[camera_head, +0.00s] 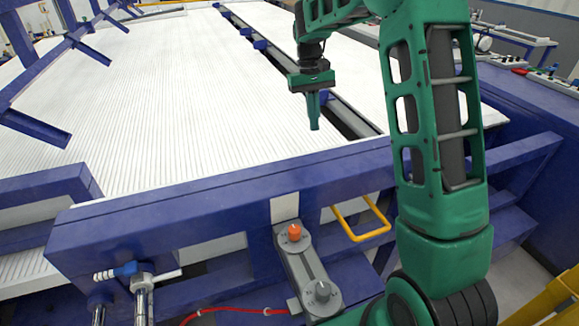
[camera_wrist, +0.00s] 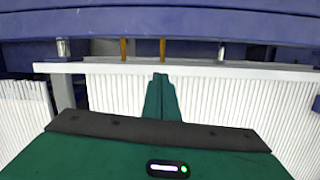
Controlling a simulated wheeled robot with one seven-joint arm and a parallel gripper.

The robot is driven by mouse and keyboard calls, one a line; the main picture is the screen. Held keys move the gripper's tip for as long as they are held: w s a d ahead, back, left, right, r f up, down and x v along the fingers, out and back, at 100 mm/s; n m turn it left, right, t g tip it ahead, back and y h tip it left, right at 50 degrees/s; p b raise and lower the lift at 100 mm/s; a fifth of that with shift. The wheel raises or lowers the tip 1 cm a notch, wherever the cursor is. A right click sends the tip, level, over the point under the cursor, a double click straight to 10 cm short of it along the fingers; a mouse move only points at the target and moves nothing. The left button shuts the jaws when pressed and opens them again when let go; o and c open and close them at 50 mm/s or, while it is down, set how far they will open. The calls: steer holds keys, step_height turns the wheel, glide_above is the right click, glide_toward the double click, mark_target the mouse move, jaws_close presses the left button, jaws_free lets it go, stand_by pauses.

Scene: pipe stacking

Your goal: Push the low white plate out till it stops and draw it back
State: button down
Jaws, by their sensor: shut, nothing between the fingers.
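In the wrist view a long, low white plate (camera_wrist: 190,68) runs across the picture, with white ribbed surface on the near side of it. My gripper (camera_wrist: 160,78) is shut and empty, its green fingers together and their tips close to the plate's near edge. I cannot tell whether they touch it. In the head view my gripper (camera_head: 314,127) points down over the white ribbed bed (camera_head: 190,100), beside a dark slot. I cannot single out the low plate in the head view.
A blue frame beam (camera_head: 200,195) runs along the bed's near edge. Brass-coloured rods (camera_wrist: 124,48) and metal posts (camera_wrist: 63,47) stand behind the plate, below a blue beam (camera_wrist: 160,25). A yellow handle (camera_head: 362,235) and an orange knob (camera_head: 294,232) are at the front.

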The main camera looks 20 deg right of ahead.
steer(key=w+a+f+n, duration=0.1)
steer(key=w+a+f, duration=0.6)
steer(key=w+f, duration=0.15)
steer(key=s+f, duration=0.6)
steer(key=f, duration=0.3)
steer(key=shift+d+f+g, duration=0.15)
steer(key=shift+d+g, duration=0.05)
steer(key=shift+g, duration=0.1)
